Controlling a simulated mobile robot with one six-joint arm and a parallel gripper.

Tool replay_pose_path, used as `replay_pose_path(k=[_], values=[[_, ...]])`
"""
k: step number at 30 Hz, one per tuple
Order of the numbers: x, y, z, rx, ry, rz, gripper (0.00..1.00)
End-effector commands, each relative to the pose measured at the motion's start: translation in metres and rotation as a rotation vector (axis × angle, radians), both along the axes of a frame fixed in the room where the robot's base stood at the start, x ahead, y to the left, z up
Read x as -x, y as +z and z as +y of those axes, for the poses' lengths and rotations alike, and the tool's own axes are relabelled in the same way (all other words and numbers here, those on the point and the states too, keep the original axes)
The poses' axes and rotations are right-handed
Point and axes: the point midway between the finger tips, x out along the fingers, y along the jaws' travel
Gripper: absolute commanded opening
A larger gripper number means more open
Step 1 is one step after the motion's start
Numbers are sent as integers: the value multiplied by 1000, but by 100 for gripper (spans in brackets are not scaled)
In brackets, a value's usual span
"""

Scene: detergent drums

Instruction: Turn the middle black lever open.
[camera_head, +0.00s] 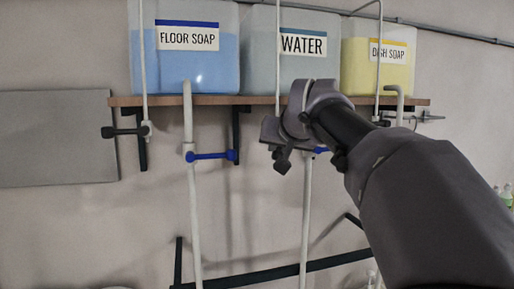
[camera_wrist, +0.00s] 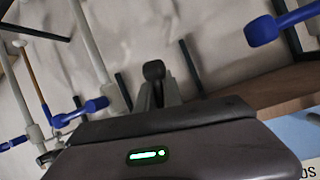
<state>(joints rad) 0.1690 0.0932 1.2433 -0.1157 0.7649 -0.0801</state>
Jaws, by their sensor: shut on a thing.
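The middle black lever (camera_head: 283,166) is on the pipe under the grey WATER tank (camera_head: 290,62). In the head view only its knob end shows, low beside the wrist; its pivot is hidden by my arm. My gripper (camera_head: 284,146) is at this lever, just under the shelf. In the wrist view the fingers (camera_wrist: 157,95) are closed around a black part, with the dark knob (camera_wrist: 153,70) standing between their tips. How far the lever is turned cannot be told.
The FLOOR SOAP tank (camera_head: 185,62) and DISH SOAP tank (camera_head: 378,65) stand on the wooden shelf (camera_head: 215,100). Blue levers (camera_head: 211,155) sit on the pipes below. Another black lever (camera_head: 124,132) is at left. A dark rail (camera_head: 262,276) runs low along the wall.

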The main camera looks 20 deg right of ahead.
Motion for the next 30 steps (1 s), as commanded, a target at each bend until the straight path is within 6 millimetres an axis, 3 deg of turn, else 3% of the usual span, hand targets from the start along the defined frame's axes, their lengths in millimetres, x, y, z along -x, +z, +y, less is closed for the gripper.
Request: replay_pose_path(k=[12, 29, 30], values=[[-1, -3, -9, 179, 0, 4, 0], [-1, -3, -11, 208, -1, 5, 0], [-1, -3, -11, 208, -1, 5, 13]])
